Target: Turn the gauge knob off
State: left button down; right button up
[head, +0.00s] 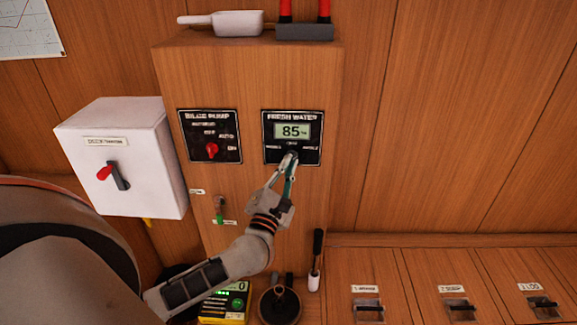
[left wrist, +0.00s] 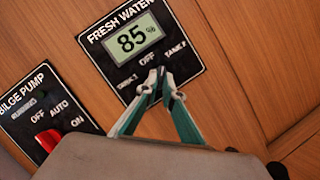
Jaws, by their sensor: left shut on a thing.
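The fresh water gauge panel (head: 270,140) is black, with a lit display reading 85 %. It also shows in the left wrist view (left wrist: 106,67), with the labels TANK 1, OFF and TANK 2 below the display. The small dark gauge knob (left wrist: 161,72) sits under OFF and is mostly hidden by my fingertips. My left gripper (head: 289,159) reaches up from below and is shut on the knob. Its fingers also show in the left wrist view (left wrist: 162,93). I cannot tell which label the knob points to. My right gripper is not in view.
Left of the gauge is the bilge pump panel (head: 191,127) with a red knob (head: 211,150). A white switch box (head: 140,150) with a red lever stands further left. A green-handled valve or key (head: 219,212) is below. A white scoop (head: 233,24) lies on top.

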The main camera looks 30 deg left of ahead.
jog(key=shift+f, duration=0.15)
pick_arm(q)
jog(key=n+y+b, duration=0.1)
jog(key=n+b, duration=0.1)
jog(key=n, duration=0.1)
jog(key=n+y+b, duration=0.2)
jog(key=n+b, duration=0.1)
jog(key=n, duration=0.1)
jog(key=n+y+b, duration=0.2)
jog(key=n+b, duration=0.1)
jog(key=shift+w+d+f+n+g, duration=0.2)
jog(key=shift+d+f+n+g, duration=0.1)
jog(key=shift+f+g, duration=0.1)
jog(key=shift+r+n+y+b, duration=0.15)
jog(key=shift+n+y+b, duration=0.45)
jog(key=shift+n, duration=0.4)
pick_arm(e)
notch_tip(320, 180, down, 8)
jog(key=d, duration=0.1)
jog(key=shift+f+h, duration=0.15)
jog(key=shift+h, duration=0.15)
pick_arm(q)
jog(key=shift+r, duration=0.1)
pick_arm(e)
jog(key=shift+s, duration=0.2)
